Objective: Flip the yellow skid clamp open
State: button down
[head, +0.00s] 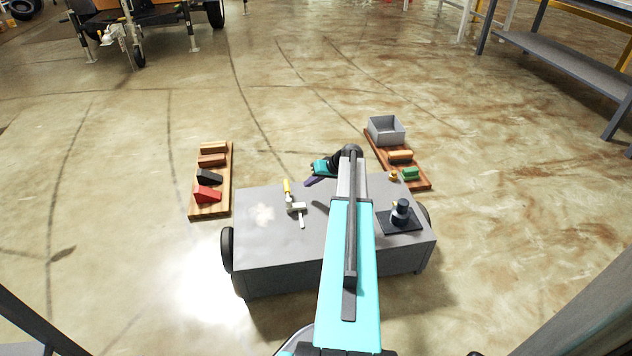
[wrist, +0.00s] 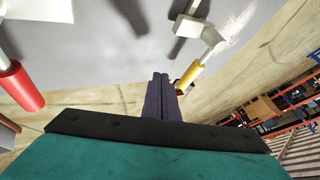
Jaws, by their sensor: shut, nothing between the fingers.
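The yellow skid clamp shows in the head view as a yellow handle (head: 287,187) on a white metal body (head: 296,207), on top of the grey skid. In the wrist view its yellow handle (wrist: 190,78) slants down from the white body (wrist: 195,27). My gripper (head: 307,184) is beside the handle, to its right in the head view. In the wrist view its dark fingers (wrist: 160,77) are together and empty, just left of the handle. The lower end of the handle lies close to the fingers. I cannot tell whether they touch.
A red handle (wrist: 20,88) on a white rod is at the left of the wrist view. The grey skid (head: 275,262) also carries a dark knob on a black plate (head: 400,222). Wooden boards with blocks lie left (head: 224,190) and right (head: 408,182), the right one with a grey bin (head: 386,130).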

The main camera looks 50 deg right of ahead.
jog(key=x, duration=0.3)
jog(key=shift+d+b, duration=0.1)
jog(key=shift+b, duration=0.3)
jog(key=shift+w+a+r+b, duration=0.15)
jog(key=shift+w+a+b, duration=0.35)
jog(key=shift+a, duration=0.35)
jog(key=shift+w+a+r, duration=0.35)
jog(key=shift+w+a, duration=0.3)
jog(key=shift+w, duration=0.05)
jog(key=shift+w+a, duration=0.1)
